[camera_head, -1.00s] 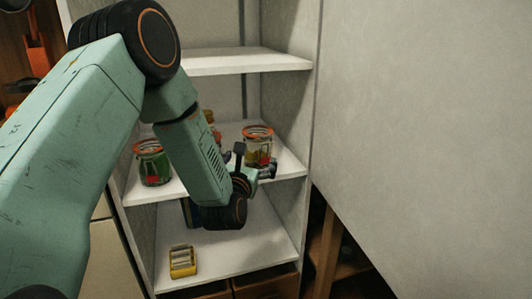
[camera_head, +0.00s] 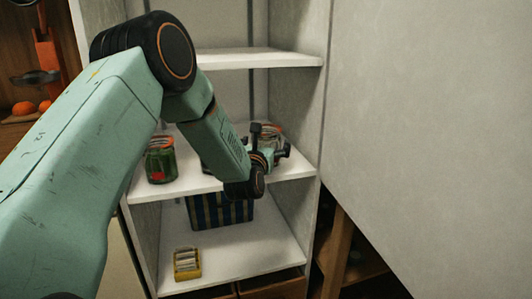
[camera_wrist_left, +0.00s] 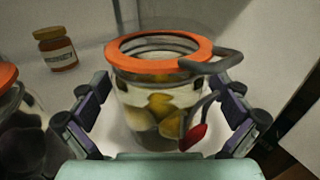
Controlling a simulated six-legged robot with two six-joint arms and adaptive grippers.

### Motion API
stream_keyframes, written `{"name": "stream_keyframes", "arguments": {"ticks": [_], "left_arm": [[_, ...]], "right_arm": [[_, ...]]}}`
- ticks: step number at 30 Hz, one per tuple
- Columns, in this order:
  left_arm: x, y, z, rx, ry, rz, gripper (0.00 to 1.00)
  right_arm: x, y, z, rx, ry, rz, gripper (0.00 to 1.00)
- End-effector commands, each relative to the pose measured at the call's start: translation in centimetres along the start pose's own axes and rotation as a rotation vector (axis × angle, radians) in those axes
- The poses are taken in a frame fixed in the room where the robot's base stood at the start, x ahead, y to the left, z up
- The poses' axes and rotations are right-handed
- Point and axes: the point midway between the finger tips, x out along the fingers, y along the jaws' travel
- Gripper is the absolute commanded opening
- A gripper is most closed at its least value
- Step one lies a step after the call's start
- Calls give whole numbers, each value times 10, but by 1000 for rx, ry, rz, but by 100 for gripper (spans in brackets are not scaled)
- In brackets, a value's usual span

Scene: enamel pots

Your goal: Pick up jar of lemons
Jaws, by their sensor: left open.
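The jar of lemons (camera_wrist_left: 160,100) is clear glass with an orange rim, a wire clasp and a red tag. It stands upright on the middle shelf, with pale and yellow pieces inside. In the head view the jar (camera_head: 272,132) is partly hidden behind my left gripper (camera_head: 270,144). My left gripper is open, with one finger on each side of the jar in the wrist view. The fingers appear apart from the glass. My right gripper is not in view.
A jar with green contents (camera_head: 160,162) stands left on the same white shelf (camera_head: 205,184). A honey jar (camera_wrist_left: 57,48) stands behind. Below are a blue striped box (camera_head: 222,212) and a yellow box (camera_head: 187,264). An upper shelf (camera_head: 260,58) and side wall (camera_head: 308,120) bound the space.

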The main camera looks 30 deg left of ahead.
Motion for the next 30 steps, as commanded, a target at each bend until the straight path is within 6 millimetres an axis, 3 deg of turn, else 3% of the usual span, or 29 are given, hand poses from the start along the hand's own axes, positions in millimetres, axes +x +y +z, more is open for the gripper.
{"name": "stream_keyframes", "arguments": {"ticks": [7,30], "left_arm": [[1,0,0,0,2,-2,100],[1,0,0,1,1,-2,35]], "right_arm": [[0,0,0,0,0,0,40],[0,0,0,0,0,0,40]]}}
